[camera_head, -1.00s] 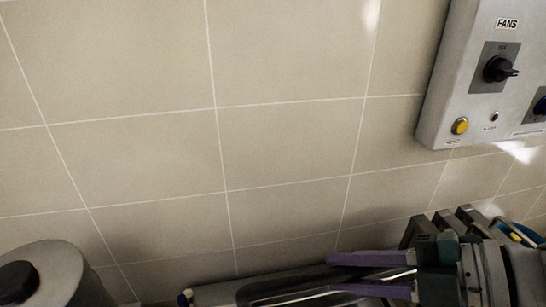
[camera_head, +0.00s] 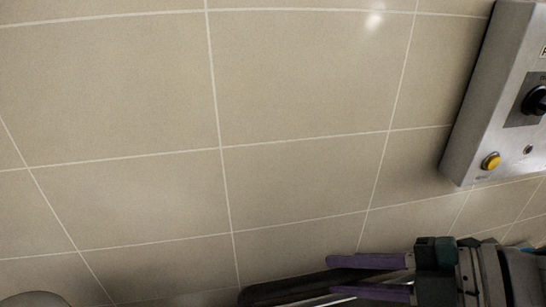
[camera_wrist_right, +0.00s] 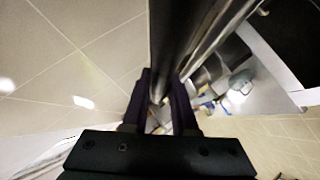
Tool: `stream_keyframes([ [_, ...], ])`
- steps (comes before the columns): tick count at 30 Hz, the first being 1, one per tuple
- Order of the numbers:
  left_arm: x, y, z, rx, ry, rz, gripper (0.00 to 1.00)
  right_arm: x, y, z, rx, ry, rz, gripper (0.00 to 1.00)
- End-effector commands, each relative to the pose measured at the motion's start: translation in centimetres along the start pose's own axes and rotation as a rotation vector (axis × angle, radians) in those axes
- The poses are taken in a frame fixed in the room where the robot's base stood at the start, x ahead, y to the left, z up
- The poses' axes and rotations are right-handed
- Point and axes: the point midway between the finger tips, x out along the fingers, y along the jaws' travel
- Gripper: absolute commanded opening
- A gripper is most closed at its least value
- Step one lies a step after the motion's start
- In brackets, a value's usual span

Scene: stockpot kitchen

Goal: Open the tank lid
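My right gripper (camera_head: 334,276) is low in the head view, right of centre, with two purple fingers a little apart. A dark bar (camera_head: 262,294) and a shiny strip run beside or between them. In the right wrist view the gripper (camera_wrist_right: 162,76) points at a dark bar (camera_wrist_right: 178,30) with a chrome rod (camera_wrist_right: 214,38) along it. I cannot tell whether the fingers touch or grip either one. I cannot make out the tank lid for certain. A grey rounded edge (camera_head: 36,299) shows at the lower left of the head view. My left gripper is not in view.
A beige tiled wall (camera_head: 290,90) fills most of the head view. A steel control box (camera_head: 482,105) with a yellow button (camera_head: 491,161) and a black knob (camera_head: 536,99) is mounted at the right. The wrist view also shows a bright steel surface (camera_wrist_right: 240,65).

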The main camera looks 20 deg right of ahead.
Motion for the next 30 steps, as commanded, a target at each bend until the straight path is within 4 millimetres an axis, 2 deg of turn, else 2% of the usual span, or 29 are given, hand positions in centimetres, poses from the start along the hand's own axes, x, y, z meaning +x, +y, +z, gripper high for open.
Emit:
stream_keyframes([
  [1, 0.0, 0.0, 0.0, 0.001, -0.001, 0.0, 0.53, 0.0, -0.1, 0.0, 0.001, 0.0, -0.003, 0.32],
  [7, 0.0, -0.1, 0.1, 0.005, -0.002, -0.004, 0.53, 0.0, -0.1, 0.0, 0.001, 0.0, -0.003, 0.54],
  [19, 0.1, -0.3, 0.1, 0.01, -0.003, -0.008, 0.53, -0.6, -0.3, 0.1, 0.002, -0.001, -0.005, 0.55],
  [30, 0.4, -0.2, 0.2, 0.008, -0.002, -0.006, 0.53, -5.6, -0.3, 0.0, 0.004, -0.002, -0.008, 0.55],
])
